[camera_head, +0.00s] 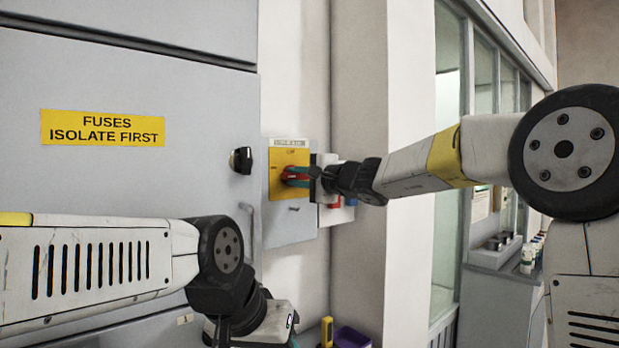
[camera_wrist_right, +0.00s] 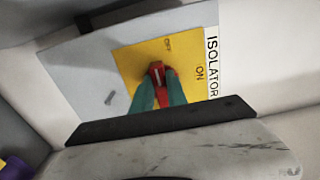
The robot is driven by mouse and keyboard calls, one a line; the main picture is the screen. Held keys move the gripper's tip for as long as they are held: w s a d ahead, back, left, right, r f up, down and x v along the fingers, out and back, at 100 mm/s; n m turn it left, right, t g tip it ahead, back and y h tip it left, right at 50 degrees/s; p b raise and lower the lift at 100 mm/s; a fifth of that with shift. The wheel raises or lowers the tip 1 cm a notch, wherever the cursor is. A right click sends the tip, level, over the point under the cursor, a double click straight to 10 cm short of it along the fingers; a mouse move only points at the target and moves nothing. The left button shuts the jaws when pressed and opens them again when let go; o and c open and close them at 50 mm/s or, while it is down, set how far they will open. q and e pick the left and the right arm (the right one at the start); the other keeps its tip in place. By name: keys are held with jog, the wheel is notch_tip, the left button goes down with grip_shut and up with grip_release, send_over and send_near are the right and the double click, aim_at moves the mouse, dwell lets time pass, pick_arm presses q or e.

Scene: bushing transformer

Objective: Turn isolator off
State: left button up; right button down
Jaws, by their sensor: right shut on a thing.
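The isolator is a red rotary handle (camera_head: 290,174) on a yellow plate (camera_head: 283,159) fixed to a grey wall box. My right gripper (camera_head: 296,176) reaches it from the right, and its teal fingers are shut on the red handle. In the right wrist view, the handle (camera_wrist_right: 157,72) sits between the fingers and runs roughly up and down the picture. The OFF mark (camera_wrist_right: 168,45) lies above it and the ON mark (camera_wrist_right: 200,73) to its right. The fingers hide part of the handle. My left arm ends low in the head view, with its fingers out of sight.
A grey cabinet with a yellow fuses sign (camera_head: 103,128) and a black knob (camera_head: 241,160) stands left of the isolator. A pale wall pillar (camera_head: 412,60) is close to my right arm. A purple bin (camera_head: 351,338) and a yellow object (camera_head: 327,332) are below.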

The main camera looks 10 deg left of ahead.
jog(key=shift+f, duration=0.15)
dwell(0.3)
jog(key=c, duration=1.3)
grip_release()
jog(key=v, duration=0.8)
